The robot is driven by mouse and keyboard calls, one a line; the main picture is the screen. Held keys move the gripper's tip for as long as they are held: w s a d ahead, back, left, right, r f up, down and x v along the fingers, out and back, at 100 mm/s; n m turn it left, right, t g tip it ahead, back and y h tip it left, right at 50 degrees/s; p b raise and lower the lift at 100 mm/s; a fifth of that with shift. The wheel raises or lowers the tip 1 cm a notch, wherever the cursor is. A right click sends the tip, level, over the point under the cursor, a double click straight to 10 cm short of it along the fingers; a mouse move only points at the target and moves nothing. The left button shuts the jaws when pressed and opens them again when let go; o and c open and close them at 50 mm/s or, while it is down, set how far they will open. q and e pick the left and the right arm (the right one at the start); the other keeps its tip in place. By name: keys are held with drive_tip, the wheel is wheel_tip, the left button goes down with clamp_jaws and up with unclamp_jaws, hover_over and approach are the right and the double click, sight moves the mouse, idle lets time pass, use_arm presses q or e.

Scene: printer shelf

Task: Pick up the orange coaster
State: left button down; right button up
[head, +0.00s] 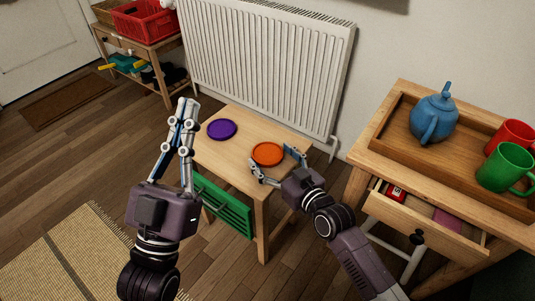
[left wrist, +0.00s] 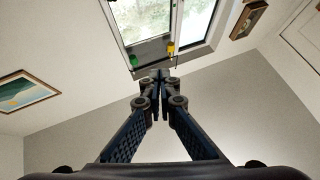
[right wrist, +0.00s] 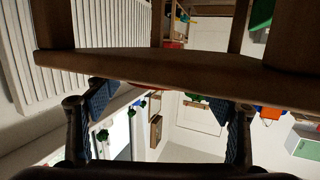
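The orange coaster (head: 268,153) lies flat on the small wooden table (head: 232,152), near its right side. My right gripper (head: 271,159) is open, with its fingers spread on either side of the coaster at about tabletop height. In the right wrist view, the open fingers (right wrist: 160,97) flank the table edge (right wrist: 170,65), and a thin reddish sliver below it may be the coaster. I cannot tell whether the fingers touch it. My left gripper (head: 187,104) points up, left of the table, with its fingertips together and empty, as the left wrist view (left wrist: 160,76) shows.
A purple coaster (head: 222,129) lies on the same table, left of the orange one. A radiator (head: 265,70) stands behind. On the right, a wooden cabinet has an open drawer (head: 425,222) and a tray with a blue teapot (head: 434,118) and red and green mugs. A green slatted object (head: 222,207) is under the tabletop.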

drive_tip(key=c, duration=0.8)
